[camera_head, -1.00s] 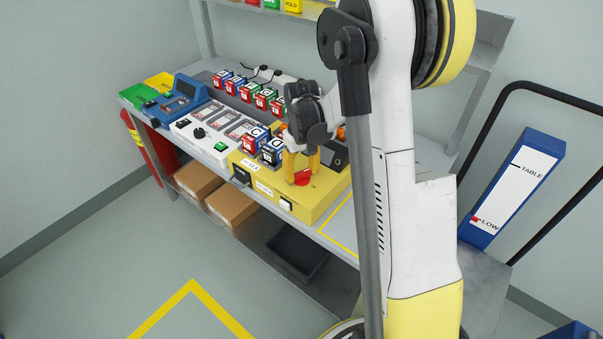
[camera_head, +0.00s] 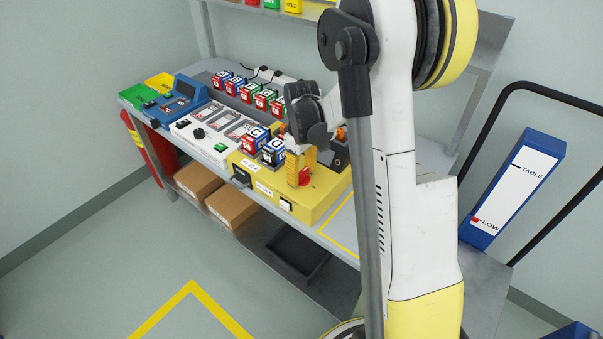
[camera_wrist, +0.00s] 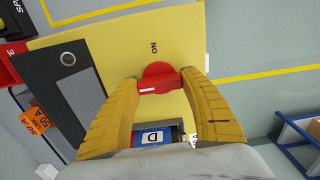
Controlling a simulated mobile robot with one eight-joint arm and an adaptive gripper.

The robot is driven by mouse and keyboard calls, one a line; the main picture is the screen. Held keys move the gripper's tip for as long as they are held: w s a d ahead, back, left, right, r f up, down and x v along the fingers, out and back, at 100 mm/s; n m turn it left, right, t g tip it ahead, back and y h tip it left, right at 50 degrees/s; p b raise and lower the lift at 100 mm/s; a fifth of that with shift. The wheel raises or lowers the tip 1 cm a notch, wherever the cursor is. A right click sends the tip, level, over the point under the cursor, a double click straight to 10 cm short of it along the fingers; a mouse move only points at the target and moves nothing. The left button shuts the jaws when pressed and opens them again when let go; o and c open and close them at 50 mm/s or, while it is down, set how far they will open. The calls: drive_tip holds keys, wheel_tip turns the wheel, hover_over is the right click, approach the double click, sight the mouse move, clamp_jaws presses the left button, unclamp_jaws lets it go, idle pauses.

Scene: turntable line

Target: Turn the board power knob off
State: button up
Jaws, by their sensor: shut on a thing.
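The red power knob (camera_wrist: 158,76) sits on the yellow board (camera_wrist: 120,42), with a small white mark on its bar. Black letters O and N stand beside it in the wrist view. My gripper (camera_wrist: 160,80) has one yellow finger on each side of the knob's bar, shut on it. In the head view the knob (camera_head: 305,177) shows at the front of the yellow board (camera_head: 318,200), with my gripper (camera_head: 302,178) reaching down to it. The far finger is mostly hidden there.
A blue-and-white block marked D (camera_wrist: 153,137) lies between my fingers, below the knob in the wrist view. A white panel (camera_head: 188,130) and several lettered blocks stand left of the board. A blue pallet-jack-like post (camera_head: 515,190) stands at right.

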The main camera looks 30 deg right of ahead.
sight(301, 173)
drive_tip(key=shift+c, duration=0.2)
drive_tip(key=o, duration=1.2)
wheel_tip(301, 173, up, 12)
